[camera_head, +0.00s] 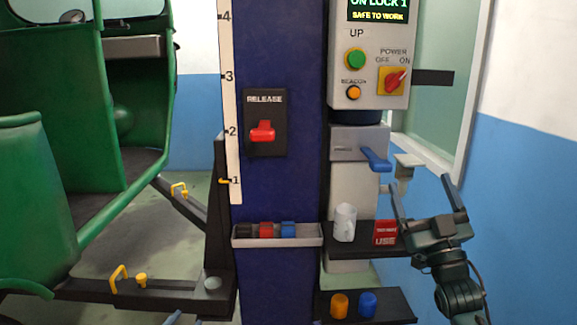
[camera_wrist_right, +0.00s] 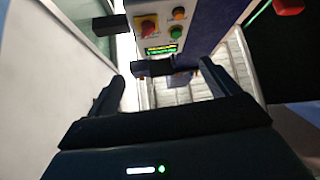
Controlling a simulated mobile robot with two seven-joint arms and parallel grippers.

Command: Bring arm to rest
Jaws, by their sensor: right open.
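My right gripper (camera_head: 418,186) is raised at the right of the head view, its two fingers apart and nothing between them. In the right wrist view it is also open (camera_wrist_right: 163,72), with the control box beyond the fingertips. In the head view it is in front of the blue and white wall, right of the small shelf and close to the red card. The fingers appear clear of the shelf, but the depth gap is hard to judge. My left gripper cannot be made out in the head view.
The blue lift post (camera_head: 280,190) has a red release lever (camera_head: 263,131). The control box (camera_head: 368,60) reads "SAFE TO WORK". A blue lever (camera_head: 375,159), shelf with white cup (camera_head: 345,222) and red card (camera_head: 386,233) are beside it. The green rickshaw (camera_head: 45,190) stands left.

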